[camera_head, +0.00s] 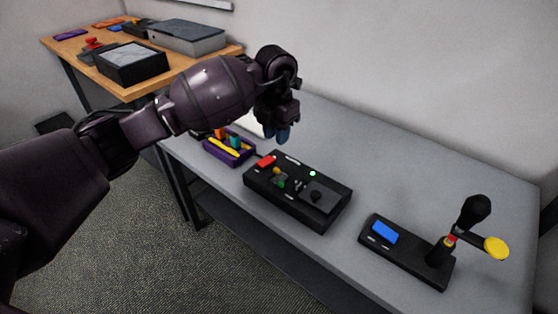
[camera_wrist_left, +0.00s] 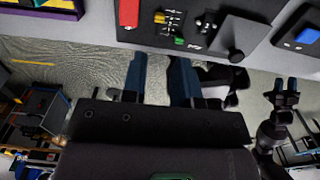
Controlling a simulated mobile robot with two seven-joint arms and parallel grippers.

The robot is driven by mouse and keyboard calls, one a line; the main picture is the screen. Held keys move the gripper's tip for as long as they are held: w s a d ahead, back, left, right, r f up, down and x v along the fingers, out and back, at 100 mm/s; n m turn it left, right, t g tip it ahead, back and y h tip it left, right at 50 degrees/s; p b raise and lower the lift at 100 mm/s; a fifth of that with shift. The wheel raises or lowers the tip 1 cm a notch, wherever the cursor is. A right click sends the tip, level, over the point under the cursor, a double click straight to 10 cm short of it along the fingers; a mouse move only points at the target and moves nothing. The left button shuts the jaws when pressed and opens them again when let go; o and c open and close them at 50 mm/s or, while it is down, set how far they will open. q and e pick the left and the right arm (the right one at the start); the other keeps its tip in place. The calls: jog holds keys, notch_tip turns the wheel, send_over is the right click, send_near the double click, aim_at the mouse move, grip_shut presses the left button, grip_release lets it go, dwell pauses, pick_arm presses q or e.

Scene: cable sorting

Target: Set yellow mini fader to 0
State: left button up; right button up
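The black control box (camera_head: 318,216) lies on the grey table. Its small yellow mini fader knob (camera_head: 277,171) sits beside a green one (camera_head: 281,183); in the left wrist view the yellow knob (camera_wrist_left: 174,14) shows near the top edge. The fader's exact setting is too small to read. My left gripper (camera_head: 277,133) hangs above the table behind the box, apart from the fader. In its wrist view the left gripper (camera_wrist_left: 159,75) has its two blue fingers apart with nothing between. My right gripper (camera_wrist_left: 286,86) appears at the right of that view, fingers apart and empty.
The box also carries a red button (camera_head: 265,161) and a black knob (camera_head: 316,195). A purple tray (camera_head: 241,158) stands left of it. A second black box (camera_head: 405,263) with a blue button and upright lever is at right. Bare table lies behind both boxes.

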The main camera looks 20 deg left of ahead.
aim_at(277, 168)
pick_arm(q)
notch_tip(277, 168, down, 11)
jog(key=shift+r+b, duration=0.1)
jog(key=shift+b, duration=1.05)
grip_shut()
